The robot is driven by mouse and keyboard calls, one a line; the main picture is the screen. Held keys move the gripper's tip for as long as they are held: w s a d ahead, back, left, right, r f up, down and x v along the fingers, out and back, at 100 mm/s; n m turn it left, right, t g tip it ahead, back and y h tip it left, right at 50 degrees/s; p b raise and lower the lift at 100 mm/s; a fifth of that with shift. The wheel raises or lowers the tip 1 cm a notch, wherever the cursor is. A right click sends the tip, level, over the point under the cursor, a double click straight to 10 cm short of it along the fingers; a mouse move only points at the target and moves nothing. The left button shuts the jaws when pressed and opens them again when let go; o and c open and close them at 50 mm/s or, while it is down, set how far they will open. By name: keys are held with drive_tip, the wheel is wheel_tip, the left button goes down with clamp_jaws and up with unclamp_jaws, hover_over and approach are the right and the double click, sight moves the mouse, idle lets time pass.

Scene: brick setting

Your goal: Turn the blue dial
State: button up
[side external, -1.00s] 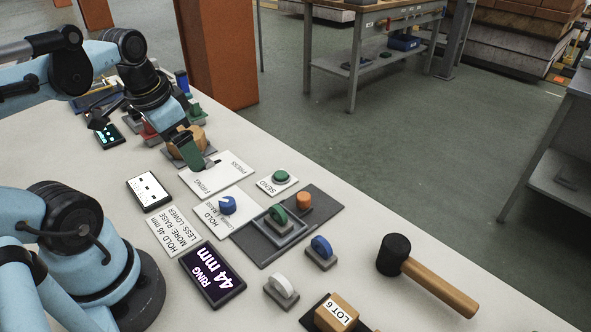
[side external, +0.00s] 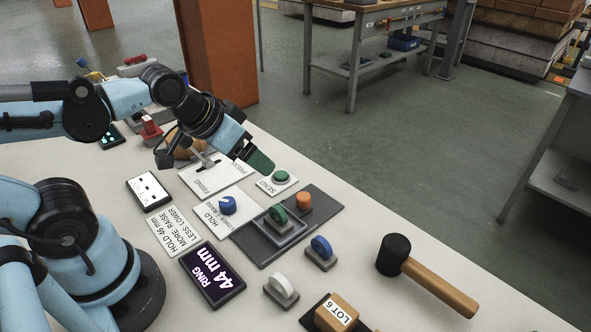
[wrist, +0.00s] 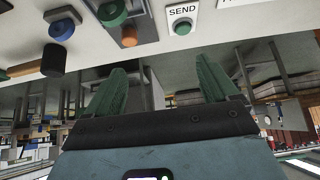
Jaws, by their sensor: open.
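The blue dial (side external: 228,204) sits on a white plate (side external: 209,219) marked HOLD, in the middle of the bench in the side view. It has a pale pointer mark on top. I cannot make it out in the wrist view. My gripper (side external: 260,163) is above the bench, behind and to the right of the dial, close to the green SEND button (side external: 281,177). Its green fingers are apart and empty in the wrist view (wrist: 160,84). A display (side external: 212,273) reads RING 44 mm, and a card (side external: 173,232) reads HOLD 46 mm, MORE: RAISE, LESS: LOWER.
A grey mat (side external: 324,215) right of the dial carries a green disc (side external: 279,216) in a tray and an orange cylinder (side external: 303,201). The FIRING plate (side external: 216,177) with a lever is behind the dial.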

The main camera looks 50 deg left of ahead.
drive_tip(key=shift+a+m, duration=0.15)
drive_tip(key=shift+m, duration=0.15)
drive_tip(key=shift+c, duration=1.1)
drive_tip(key=shift+s+a+m+g, duration=0.1)
drive_tip(key=shift+a+m+g, duration=0.15)
drive_tip(key=shift+m+g, duration=0.25)
drive_tip(key=shift+c, duration=0.8)
drive_tip(key=m+g, duration=0.6)
drive_tip(key=m, duration=0.7)
approach(227, 201)
drive_tip(key=shift+f, duration=4.5)
drive_tip(key=c, duration=1.1)
